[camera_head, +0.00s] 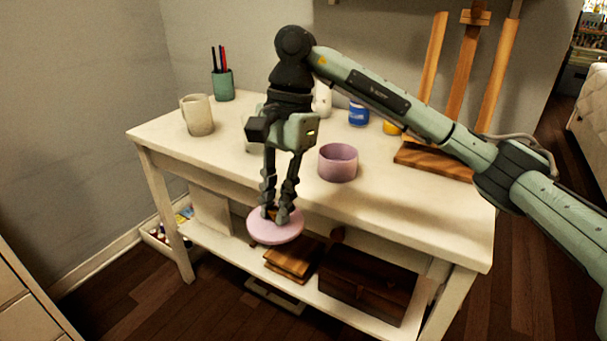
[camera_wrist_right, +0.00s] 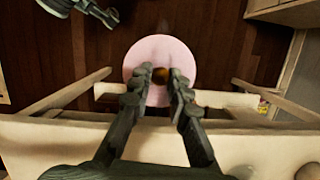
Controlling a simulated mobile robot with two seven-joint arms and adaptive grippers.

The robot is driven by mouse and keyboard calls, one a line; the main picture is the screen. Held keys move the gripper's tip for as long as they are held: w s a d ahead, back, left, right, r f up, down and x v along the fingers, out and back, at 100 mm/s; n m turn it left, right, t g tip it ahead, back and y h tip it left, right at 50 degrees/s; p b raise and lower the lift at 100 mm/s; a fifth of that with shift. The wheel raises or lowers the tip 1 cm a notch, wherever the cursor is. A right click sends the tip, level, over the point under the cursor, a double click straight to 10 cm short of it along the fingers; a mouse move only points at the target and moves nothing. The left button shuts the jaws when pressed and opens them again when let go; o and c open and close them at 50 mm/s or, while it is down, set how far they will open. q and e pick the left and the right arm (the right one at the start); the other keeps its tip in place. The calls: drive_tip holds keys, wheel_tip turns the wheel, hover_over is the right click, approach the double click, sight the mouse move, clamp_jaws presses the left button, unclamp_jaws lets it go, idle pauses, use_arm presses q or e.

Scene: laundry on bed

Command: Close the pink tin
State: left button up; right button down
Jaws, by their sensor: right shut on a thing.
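The pink tin (camera_head: 338,163) is a round, open-topped mauve container standing upright on the white table. Its pink lid (camera_head: 275,229) is a flat disc with a small wooden knob. My right gripper (camera_head: 276,214) points down and is shut on the lid's knob. It holds the lid roughly level in front of the table's front edge, left of the tin and lower in the picture. In the right wrist view the lid (camera_wrist_right: 160,53) lies between and beyond the fingertips (camera_wrist_right: 160,82), with dark floor behind it. My left gripper is not in the head view.
The white table (camera_head: 235,140) also bears a beige mug (camera_head: 197,115), a teal pen cup (camera_head: 223,85), a blue jar (camera_head: 358,114) and a wooden easel (camera_head: 435,158). A lower shelf holds a dark wooden box (camera_head: 367,290). Table space left of the tin is partly clear.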

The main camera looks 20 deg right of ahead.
sight(283, 232)
drive_tip(key=f+n, duration=0.1)
drive_tip(key=n, duration=0.1)
drive_tip(key=s+f+n+h, duration=0.1)
drive_tip(key=f+n, duration=0.1)
drive_tip(key=f+n+g, duration=0.1)
drive_tip(key=f+n, duration=0.1)
drive_tip(key=shift+s+d+n, duration=0.2)
drive_tip(key=shift+d+n, duration=0.1)
drive_tip(key=shift+n, duration=0.1)
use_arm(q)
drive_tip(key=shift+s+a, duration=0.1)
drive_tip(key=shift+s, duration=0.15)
use_arm(e)
drive_tip(key=d+f+n+h, duration=0.1)
drive_tip(key=d+f+n, duration=0.3)
drive_tip(key=d, duration=0.3)
drive_tip(key=shift+s+d+f+g, duration=0.15)
drive_tip(key=shift+s+d+g, duration=0.15)
drive_tip(key=shift+d, duration=0.1)
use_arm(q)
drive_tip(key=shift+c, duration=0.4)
